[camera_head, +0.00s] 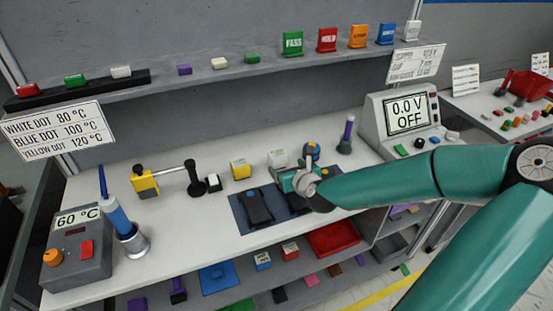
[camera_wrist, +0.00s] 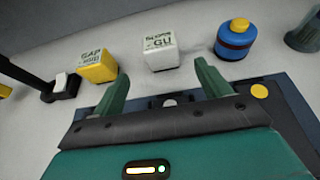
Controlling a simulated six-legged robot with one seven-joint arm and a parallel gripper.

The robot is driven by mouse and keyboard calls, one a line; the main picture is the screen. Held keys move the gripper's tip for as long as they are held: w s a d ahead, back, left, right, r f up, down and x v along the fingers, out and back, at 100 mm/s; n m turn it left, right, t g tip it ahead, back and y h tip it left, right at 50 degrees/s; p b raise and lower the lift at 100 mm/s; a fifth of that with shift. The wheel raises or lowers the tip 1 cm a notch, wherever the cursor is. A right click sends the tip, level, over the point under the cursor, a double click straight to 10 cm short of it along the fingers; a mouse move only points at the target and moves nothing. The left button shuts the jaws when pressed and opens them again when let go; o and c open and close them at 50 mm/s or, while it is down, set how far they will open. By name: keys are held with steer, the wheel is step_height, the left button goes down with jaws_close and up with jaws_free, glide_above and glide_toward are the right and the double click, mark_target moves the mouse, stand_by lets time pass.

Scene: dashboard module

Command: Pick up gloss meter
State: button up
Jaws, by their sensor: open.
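A white block marked GU (camera_wrist: 160,50), which looks like the gloss meter, stands upright on the bench. It also shows in the head view (camera_head: 277,158), just behind my gripper (camera_head: 294,181). In the wrist view my gripper (camera_wrist: 160,85) is open, with its two green fingers apart. The white block appears beyond the fingertips, in line with the gap between them. Nothing is seen between the fingers. My gripper is over the dark blue mat, on the near side of the block.
A yellow block marked GAP (camera_wrist: 97,67) stands left of the white block. A blue, yellow-topped cylinder (camera_wrist: 235,40) stands right of it. A dark device (camera_head: 259,206) lies on the blue mat (camera_head: 238,213). A shelf (camera_head: 160,89) runs above the bench.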

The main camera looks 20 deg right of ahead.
mark_target(280, 159)
steer(key=x, duration=0.9)
steer(key=shift+w+d, duration=0.15)
steer(key=shift+w, duration=0.25)
steer(key=shift+c, duration=0.3)
steer(key=c, duration=1.1)
